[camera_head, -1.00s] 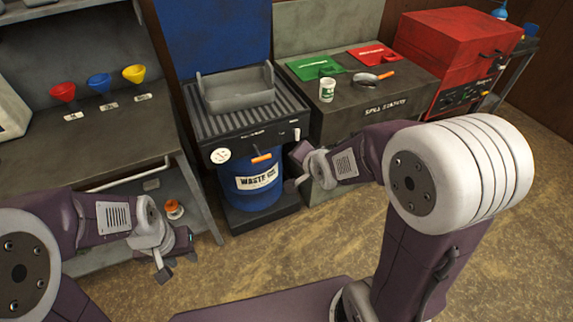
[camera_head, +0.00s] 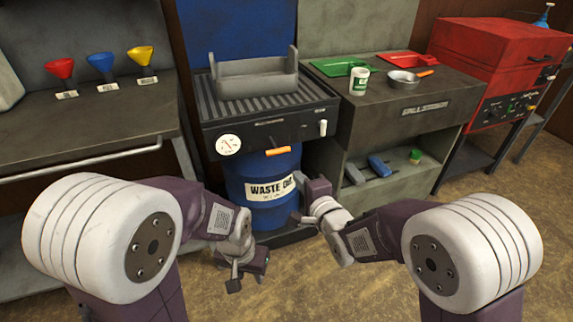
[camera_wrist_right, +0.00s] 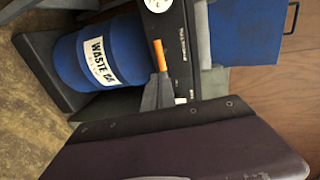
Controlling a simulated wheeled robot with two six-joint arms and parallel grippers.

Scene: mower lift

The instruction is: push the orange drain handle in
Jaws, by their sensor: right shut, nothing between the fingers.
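The orange drain handle (camera_head: 278,151) sticks out under the front of the grey drain bench (camera_head: 270,133), above the blue waste oil drum (camera_head: 262,185). In the right wrist view the orange handle (camera_wrist_right: 159,55) shows just past the tips of my right gripper (camera_wrist_right: 157,84). In the head view my right gripper (camera_head: 300,200) is in front of the drum, below and to the right of the handle. It is shut and empty; contact with the handle cannot be made out. My left gripper (camera_head: 246,276) is low in front of the drum's base, its finger gap unclear.
A grey tray (camera_head: 255,85) sits on the bench's ribbed top. A dial (camera_head: 229,145) and a light switch-like part (camera_head: 323,128) are on its front. The spill station (camera_head: 425,105) stands to the right, a funnel bench (camera_head: 90,125) to the left.

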